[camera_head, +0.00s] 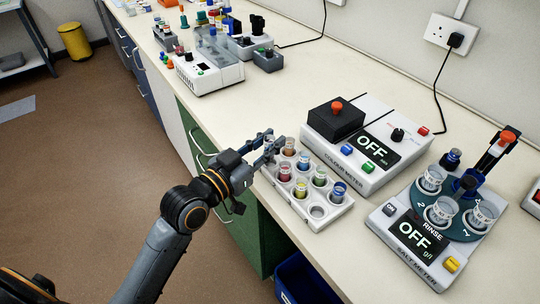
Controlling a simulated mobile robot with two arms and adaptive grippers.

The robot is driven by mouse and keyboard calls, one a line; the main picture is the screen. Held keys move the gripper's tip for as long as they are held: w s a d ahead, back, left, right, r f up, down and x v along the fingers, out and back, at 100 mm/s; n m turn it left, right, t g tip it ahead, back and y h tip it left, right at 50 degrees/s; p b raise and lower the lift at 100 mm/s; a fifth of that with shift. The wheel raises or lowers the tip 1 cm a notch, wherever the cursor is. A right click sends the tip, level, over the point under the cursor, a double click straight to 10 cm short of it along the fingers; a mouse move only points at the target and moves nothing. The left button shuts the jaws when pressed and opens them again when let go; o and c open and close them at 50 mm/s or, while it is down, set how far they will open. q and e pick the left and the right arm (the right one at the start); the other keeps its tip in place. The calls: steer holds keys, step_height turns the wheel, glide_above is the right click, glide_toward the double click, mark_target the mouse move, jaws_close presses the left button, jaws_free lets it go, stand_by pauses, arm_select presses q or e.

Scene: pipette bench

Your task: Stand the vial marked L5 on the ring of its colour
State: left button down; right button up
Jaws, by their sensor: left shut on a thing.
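My left gripper (272,148) is at the far left corner of a white vial rack (329,220), its fingers closed around a vial there; the fingers hide most of it, and I cannot read its mark. The L5 mark is not readable on any vial. No coloured ring can be made out clearly. My right gripper is not in view.
The colour meter (345,180) stands right behind the rack. The salt meter (400,257), with cups on a round carousel, is at the right. A white device (205,75) and small coloured items stand farther back. Bare bench (285,90) lies between.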

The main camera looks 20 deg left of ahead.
arm_select(q)
steer(key=shift+w+f, duration=0.45)
steer(key=shift+f, duration=0.1)
steer(key=f, duration=0.3)
steer(key=shift+w, duration=0.4)
steer(key=shift+s+f, duration=0.1)
steer(key=shift+f, duration=0.15)
steer(key=shift+f, duration=0.2)
steer(key=c, duration=1.2)
jaws_free()
